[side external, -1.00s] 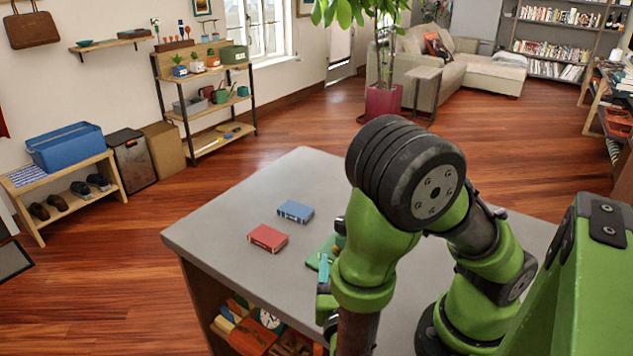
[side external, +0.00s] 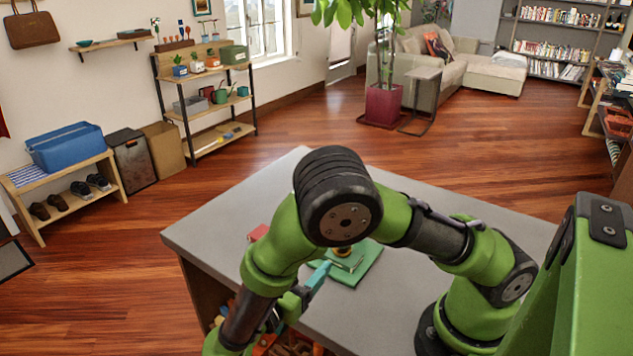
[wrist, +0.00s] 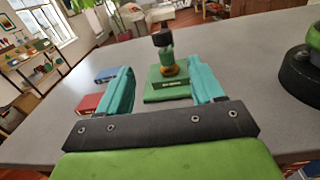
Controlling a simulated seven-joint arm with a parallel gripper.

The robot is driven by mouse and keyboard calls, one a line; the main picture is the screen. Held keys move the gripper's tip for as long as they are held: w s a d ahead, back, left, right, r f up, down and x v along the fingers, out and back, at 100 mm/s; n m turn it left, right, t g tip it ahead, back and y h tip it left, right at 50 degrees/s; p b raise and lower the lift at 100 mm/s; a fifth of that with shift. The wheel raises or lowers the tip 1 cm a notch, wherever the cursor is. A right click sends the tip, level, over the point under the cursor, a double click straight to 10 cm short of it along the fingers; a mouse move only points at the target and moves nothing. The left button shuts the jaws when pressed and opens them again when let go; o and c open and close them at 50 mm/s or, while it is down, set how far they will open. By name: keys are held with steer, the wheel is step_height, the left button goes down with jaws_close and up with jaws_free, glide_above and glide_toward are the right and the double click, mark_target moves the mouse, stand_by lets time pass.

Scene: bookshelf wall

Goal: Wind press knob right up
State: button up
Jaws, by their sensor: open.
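The press stands on the grey counter. In the wrist view its black knob (wrist: 161,38) tops a green column with a brass-coloured part (wrist: 170,70), above a green base (wrist: 165,93) with a dark label. In the side view the green base (side external: 362,268) shows beside my arm, which hides the knob and most of the column. My gripper (wrist: 164,70) is open, its two teal fingers wide apart and empty. The press appears between and beyond the fingers. In the side view a teal finger (side external: 318,275) is at the left of the base; I cannot tell whether they touch.
A red book (wrist: 89,103) and a blue book (wrist: 106,75) lie on the counter left of the press; my arm hides the blue one in the side view. The counter (side external: 210,232) is bare towards its left corner. Shelves below hold several items.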

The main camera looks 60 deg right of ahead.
steer(key=d, duration=1.6)
steer(key=shift+w+d+r, duration=0.1)
steer(key=shift+d+r, duration=0.05)
steer(key=shift+d, duration=0.1)
steer(key=c, duration=1)
